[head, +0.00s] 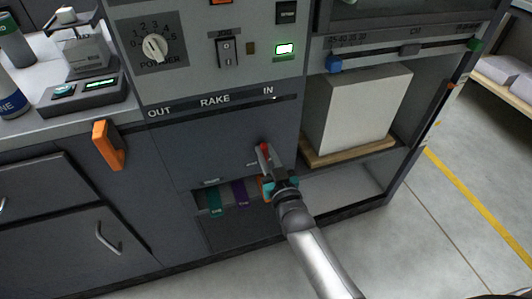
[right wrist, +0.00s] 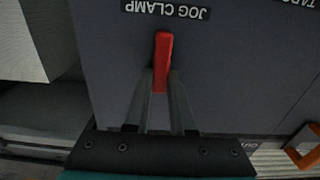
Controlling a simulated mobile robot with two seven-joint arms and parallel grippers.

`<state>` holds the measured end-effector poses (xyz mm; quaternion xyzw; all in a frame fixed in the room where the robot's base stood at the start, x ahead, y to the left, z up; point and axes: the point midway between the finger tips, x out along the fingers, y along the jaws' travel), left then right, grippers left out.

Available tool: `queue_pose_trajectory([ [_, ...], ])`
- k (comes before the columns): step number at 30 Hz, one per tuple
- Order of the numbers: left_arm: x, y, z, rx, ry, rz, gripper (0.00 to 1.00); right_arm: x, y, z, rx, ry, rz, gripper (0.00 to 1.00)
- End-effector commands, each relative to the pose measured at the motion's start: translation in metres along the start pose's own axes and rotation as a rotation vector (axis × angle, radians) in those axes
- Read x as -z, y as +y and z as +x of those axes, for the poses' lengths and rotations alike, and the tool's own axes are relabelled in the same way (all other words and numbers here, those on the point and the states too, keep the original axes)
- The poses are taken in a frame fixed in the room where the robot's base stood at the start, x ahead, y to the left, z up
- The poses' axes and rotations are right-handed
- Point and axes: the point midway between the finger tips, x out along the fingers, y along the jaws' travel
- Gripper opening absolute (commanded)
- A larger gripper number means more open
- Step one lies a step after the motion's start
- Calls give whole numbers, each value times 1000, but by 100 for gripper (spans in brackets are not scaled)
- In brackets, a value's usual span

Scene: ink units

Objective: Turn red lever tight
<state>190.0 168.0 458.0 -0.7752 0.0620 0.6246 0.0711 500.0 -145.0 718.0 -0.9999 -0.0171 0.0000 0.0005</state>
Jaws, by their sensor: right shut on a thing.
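The red lever (head: 264,147) stands on the dark grey front panel of the machine, below the RAKE slot. In the right wrist view the red lever (right wrist: 163,52) points up the picture, close to a JOG CLAMP label (right wrist: 166,10) that reads upside down. My right gripper (head: 267,160) reaches in from the bottom right. Its two fingers in the right wrist view (right wrist: 162,82) are shut on the lever's lower part, one on each side. The lever's base is hidden between the fingers. My left gripper is in neither view.
To the right, a white paper stack (head: 362,108) sits on a wooden board (head: 349,151) in an open bay. Teal (head: 215,203) and purple (head: 240,194) tabs lie left of my gripper. An orange handle (head: 108,145) sticks out further left. The floor at right is clear.

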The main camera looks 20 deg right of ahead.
Motion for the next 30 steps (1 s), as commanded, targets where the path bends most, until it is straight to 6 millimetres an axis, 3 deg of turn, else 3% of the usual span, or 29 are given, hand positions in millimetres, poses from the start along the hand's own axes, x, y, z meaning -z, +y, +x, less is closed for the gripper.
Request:
queue_pose_trajectory([
  [14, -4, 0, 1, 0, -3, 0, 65, 0, 1, 0, 1, -1, 57, 0],
  [30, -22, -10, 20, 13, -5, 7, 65, -2, 9, 0, 0, -2, 498, 0],
])
